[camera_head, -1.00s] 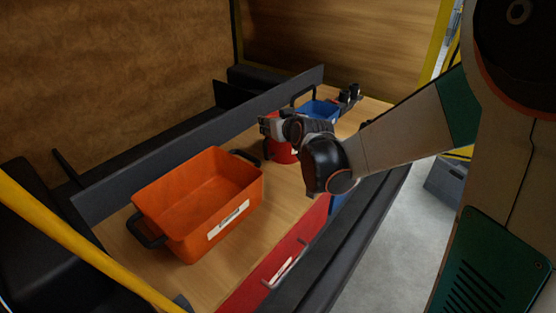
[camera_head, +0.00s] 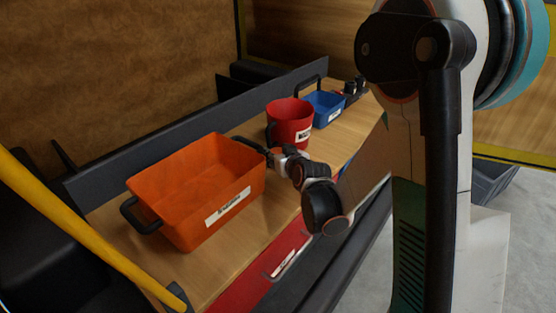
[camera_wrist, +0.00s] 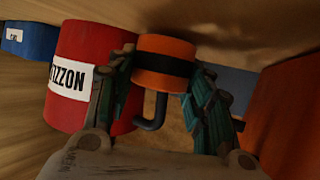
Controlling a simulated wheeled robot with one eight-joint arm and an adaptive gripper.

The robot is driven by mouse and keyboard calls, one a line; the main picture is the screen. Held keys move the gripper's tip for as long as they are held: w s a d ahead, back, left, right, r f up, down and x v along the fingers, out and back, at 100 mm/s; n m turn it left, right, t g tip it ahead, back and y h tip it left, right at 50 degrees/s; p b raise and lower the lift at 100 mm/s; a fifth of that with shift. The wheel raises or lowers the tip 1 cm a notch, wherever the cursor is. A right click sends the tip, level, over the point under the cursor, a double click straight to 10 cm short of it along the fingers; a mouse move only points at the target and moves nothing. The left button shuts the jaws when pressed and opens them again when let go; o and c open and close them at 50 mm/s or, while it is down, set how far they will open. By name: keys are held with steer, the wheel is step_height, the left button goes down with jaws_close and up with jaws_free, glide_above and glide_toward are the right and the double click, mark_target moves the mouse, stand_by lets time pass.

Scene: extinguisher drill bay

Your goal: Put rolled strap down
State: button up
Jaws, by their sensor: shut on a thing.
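The rolled strap (camera_wrist: 165,52), an orange roll with a black band, sits between my gripper's fingertips in the wrist view. My gripper (camera_wrist: 165,70) is shut on it, one finger on each side. In the head view my gripper (camera_head: 274,157) is over the wooden bench, between the orange bin and the red container. The strap cannot be made out there. I cannot tell whether the strap touches the bench.
The orange bin (camera_head: 228,212) stands left of my gripper, close to it. The red container (camera_head: 290,120) and blue bin (camera_head: 325,105) stand farther back. A dark upright board (camera_head: 190,120) runs along the bench (camera_head: 150,265). A yellow rail (camera_head: 75,230) crosses the front left.

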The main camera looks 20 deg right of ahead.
steer(key=shift+f, duration=0.4)
steer(key=shift+f, duration=0.15)
steer(key=o, duration=1.2)
